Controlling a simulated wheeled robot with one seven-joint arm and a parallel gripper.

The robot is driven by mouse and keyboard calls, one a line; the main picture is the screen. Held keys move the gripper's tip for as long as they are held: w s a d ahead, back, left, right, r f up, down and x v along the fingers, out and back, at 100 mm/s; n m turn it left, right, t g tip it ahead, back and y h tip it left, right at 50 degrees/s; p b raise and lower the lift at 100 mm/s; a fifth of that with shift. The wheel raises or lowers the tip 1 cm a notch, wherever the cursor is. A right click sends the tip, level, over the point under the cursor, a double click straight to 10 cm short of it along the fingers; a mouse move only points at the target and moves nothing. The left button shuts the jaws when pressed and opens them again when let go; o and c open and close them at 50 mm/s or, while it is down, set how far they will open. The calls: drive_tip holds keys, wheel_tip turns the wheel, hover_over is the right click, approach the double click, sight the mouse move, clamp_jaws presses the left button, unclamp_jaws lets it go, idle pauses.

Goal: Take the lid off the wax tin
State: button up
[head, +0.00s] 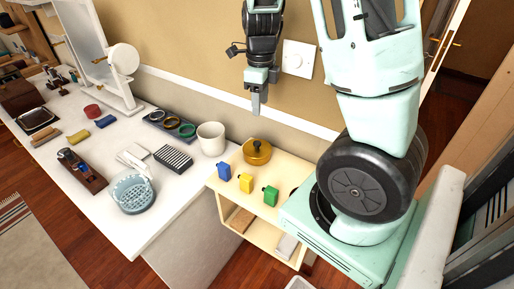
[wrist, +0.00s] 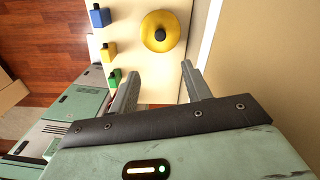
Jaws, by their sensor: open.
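The wax tin appears to be the round brass-yellow tin (head: 257,156) with a dark knob on top, standing on the cream shelf unit (head: 237,203) near the wall. In the wrist view the tin (wrist: 150,46) is seen from above, with its lid on and the dark knob near the middle. My gripper (head: 257,108) points down above the tin, apart from it. In the wrist view my gripper (wrist: 160,76) has its two fingers spread, with nothing between them.
Blue (head: 224,171), yellow (head: 246,182) and green (head: 270,195) bottles stand in front of the tin. A white cup (head: 211,138) stands left on the white counter (head: 110,150). The wall (wrist: 262,60) rises close behind the tin.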

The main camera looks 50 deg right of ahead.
drive_tip(key=b, duration=0.1)
hover_over(257, 142)
drive_tip(key=s, duration=0.1)
wheel_tip(257, 142, down, 10)
drive_tip(key=shift+r, duration=0.15)
drive_tip(key=shift+w+f, duration=0.25)
drive_tip(key=shift+f, duration=1.05)
drive_tip(key=shift+w+f, duration=0.2)
drive_tip(key=shift+f, duration=1.1)
clamp_jaws()
